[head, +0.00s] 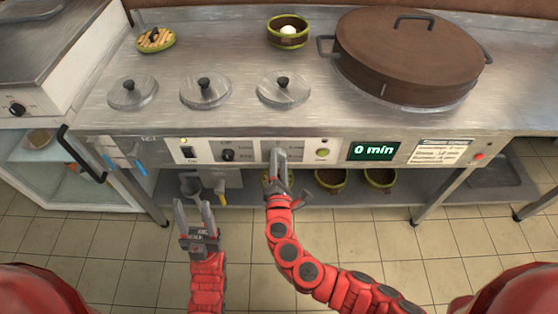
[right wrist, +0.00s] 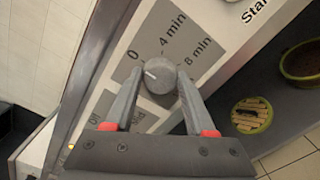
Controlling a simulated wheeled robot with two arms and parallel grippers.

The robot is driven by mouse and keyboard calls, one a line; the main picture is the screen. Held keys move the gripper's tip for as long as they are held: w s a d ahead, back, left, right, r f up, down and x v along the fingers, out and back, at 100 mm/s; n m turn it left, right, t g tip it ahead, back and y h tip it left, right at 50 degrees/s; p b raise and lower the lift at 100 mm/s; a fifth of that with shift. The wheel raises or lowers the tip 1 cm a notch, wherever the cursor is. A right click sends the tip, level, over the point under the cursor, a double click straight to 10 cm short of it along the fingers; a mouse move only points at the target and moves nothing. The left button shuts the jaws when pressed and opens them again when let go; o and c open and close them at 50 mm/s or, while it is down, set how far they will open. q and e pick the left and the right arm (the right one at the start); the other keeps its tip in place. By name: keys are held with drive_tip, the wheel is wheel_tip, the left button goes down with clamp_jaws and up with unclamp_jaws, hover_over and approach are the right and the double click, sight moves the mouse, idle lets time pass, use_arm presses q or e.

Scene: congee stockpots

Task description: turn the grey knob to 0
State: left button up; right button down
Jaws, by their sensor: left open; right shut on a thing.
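The grey knob (right wrist: 161,76) is round, with a short white pointer line, and sits on a grey label marked 0, 4 min and 8 min in the right wrist view. The line points left and slightly up, roughly toward the 0 side. My right gripper (right wrist: 155,92) is shut on the knob, one finger on each side. In the head view the right gripper (head: 278,160) covers the knob at the front panel. The green display (head: 374,151) reads 0 min. My left gripper (head: 200,217) is open and empty, below and left of the panel.
A second dark knob (head: 228,154) and a switch (head: 187,152) are left on the panel; a green start button (head: 322,153) is right. A big brown-lidded pot (head: 408,55), several small lids and a bowl (head: 288,32) stand on the counter. Bowls (head: 331,180) sit on the lower shelf.

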idle(0.3)
drive_tip(key=shift+c, duration=1.2)
unclamp_jaws()
drive_tip(key=s+b, duration=0.1)
drive_tip(key=s, duration=1.6)
drive_tip(key=shift+s+b, duration=0.25)
drive_tip(key=shift+b, duration=0.15)
